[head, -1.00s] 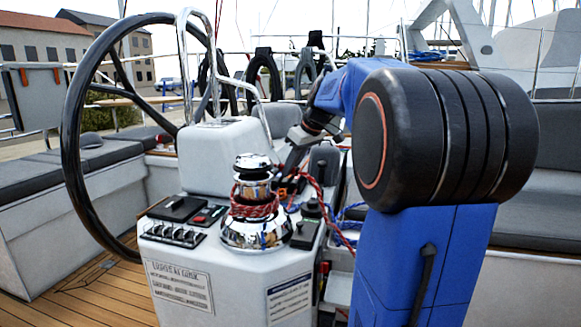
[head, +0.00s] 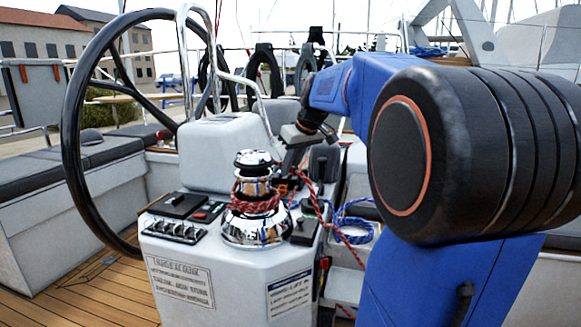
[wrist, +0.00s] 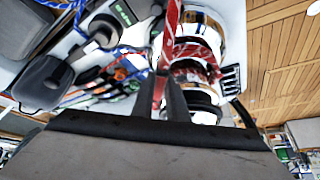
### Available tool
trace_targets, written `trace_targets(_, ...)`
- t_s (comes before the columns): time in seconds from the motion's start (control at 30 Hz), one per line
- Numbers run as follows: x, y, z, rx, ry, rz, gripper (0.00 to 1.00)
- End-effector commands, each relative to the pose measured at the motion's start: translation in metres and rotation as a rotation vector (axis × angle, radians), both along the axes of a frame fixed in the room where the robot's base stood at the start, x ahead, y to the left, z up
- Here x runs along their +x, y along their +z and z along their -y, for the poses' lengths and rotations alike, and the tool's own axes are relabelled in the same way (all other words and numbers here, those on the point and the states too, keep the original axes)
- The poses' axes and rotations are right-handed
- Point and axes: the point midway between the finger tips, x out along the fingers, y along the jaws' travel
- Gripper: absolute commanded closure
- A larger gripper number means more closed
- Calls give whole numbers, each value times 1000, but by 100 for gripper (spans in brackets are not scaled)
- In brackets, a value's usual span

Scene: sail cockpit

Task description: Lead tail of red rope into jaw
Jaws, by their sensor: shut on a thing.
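A chrome winch (head: 253,232) stands on the white console, with the red rope (head: 256,206) wrapped around its drum in several turns. The winch's jaw is near its chrome top (head: 254,159); its slot is too small to make out. My gripper (head: 288,182) is just behind and right of the winch, partly hidden by it in the head view. In the wrist view my gripper (wrist: 172,88) is shut on the red rope (wrist: 172,28), which runs up the picture beside the wrapped winch (wrist: 196,60). The rope also hangs down right of the console.
The black steering wheel (head: 72,130) and a steel rail (head: 182,50) stand left of and behind the winch. A black lever (head: 321,168) and coiled blue rope (head: 352,222) are to its right. Switches (head: 178,230) lie on the console's left.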

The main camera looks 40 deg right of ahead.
Motion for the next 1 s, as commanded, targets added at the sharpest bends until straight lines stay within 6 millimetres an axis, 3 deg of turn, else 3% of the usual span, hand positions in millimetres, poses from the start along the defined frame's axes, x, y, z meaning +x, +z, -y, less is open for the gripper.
trace_targets(0.4, -14, 0, -21, -1, -207, -2, 100)
trace_targets(0.77, -15, 0, -22, -1, -226, 0, 100)
trace_targets(1.0, -19, 0, -35, -3, -322, 0, 100)
